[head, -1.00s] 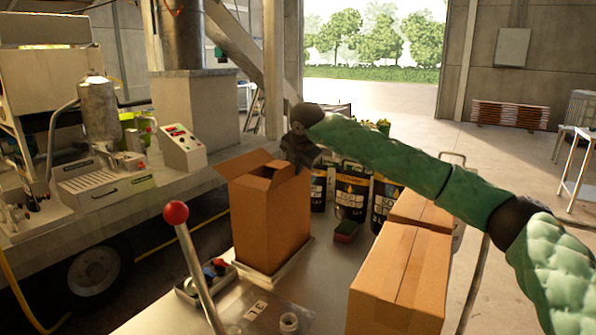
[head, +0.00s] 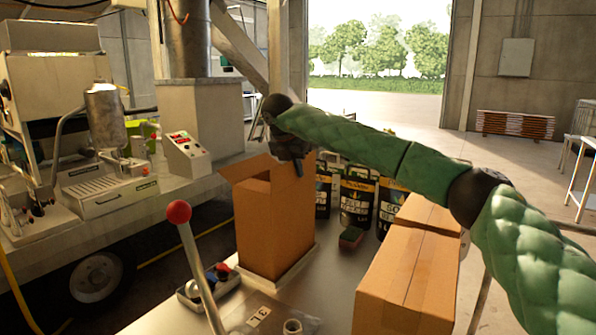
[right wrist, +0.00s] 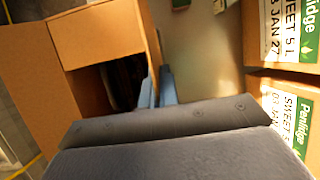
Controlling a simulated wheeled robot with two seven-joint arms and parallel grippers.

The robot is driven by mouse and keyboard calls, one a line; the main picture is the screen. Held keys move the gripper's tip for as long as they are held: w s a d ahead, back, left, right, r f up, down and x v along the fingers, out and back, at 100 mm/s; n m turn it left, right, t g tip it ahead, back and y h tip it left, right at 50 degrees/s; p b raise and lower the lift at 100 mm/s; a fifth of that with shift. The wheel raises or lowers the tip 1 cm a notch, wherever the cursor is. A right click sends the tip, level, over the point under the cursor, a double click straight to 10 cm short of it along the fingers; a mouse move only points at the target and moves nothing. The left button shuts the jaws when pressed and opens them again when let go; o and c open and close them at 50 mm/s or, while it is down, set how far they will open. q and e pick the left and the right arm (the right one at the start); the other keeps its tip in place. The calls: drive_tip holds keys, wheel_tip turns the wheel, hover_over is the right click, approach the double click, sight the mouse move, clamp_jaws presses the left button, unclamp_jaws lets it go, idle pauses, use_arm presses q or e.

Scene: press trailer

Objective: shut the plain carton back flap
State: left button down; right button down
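The plain carton (head: 275,230) stands upright and open-topped on the metal table. One flap (head: 238,171) sticks out at its left side, and brown board rises at the back right of its mouth. My right gripper (head: 297,166) is above the carton's back right edge, close to this raised board; whether they touch is hidden. In the right wrist view the carton (right wrist: 100,38) fills the upper left, with a dark opening beside the gripper. My left gripper is not in view.
Two taped cartons stand at the right, the nearer one (head: 408,280) in front. A red-knobbed lever (head: 179,212) and a small tray (head: 208,285) are at the front left. A sponge (head: 351,237) lies right of the carton.

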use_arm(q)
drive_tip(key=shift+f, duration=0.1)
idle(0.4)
use_arm(e)
drive_tip(key=c, duration=1.6)
unclamp_jaws()
drive_tip(key=shift+w+f, duration=0.1)
drive_tip(key=shift+c, duration=0.2)
